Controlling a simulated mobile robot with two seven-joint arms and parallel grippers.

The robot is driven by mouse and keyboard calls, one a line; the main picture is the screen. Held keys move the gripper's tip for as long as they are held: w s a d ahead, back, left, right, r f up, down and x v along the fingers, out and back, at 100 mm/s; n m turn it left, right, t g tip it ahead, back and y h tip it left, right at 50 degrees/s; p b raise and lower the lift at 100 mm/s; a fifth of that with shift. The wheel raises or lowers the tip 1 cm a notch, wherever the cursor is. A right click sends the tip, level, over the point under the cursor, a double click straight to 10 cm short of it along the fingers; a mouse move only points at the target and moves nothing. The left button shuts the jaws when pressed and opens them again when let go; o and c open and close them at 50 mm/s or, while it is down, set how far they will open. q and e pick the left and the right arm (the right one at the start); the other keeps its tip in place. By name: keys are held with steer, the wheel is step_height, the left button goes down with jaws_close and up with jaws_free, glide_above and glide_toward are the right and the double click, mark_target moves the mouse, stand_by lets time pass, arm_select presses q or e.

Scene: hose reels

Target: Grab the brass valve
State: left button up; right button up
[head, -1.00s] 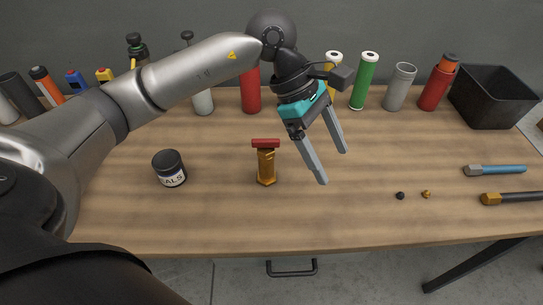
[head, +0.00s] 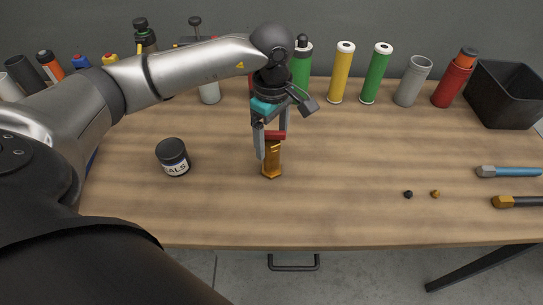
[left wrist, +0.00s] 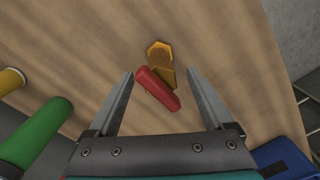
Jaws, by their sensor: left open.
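The brass valve (head: 271,163) stands upright on the wooden table in the head view, with a red handle (head: 275,135) across its top. My left gripper (head: 273,150) is open above and around the valve's upper part, pointing down. In the left wrist view the brass body (left wrist: 160,55) and red handle (left wrist: 158,88) show between the two spread fingers of my left gripper (left wrist: 162,80). The handle lies slanted, its upper end close to the left finger. I cannot tell whether a finger touches it. My right gripper is not in view.
A dark jar (head: 173,157) stands left of the valve. Small dark and brass pieces and two brush-like tools (head: 508,172) lie at the right. Coloured cylinders (head: 342,72) and a black bin (head: 505,92) line the back. The table front is clear.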

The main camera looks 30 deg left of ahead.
mark_target(271, 153)
arm_select(q)
steer(key=shift+a+f, duration=0.2)
steer(key=shift+f, duration=2.55)
steer(key=shift+c, duration=0.2)
jaws_close()
steer(key=shift+w+r, duration=0.1)
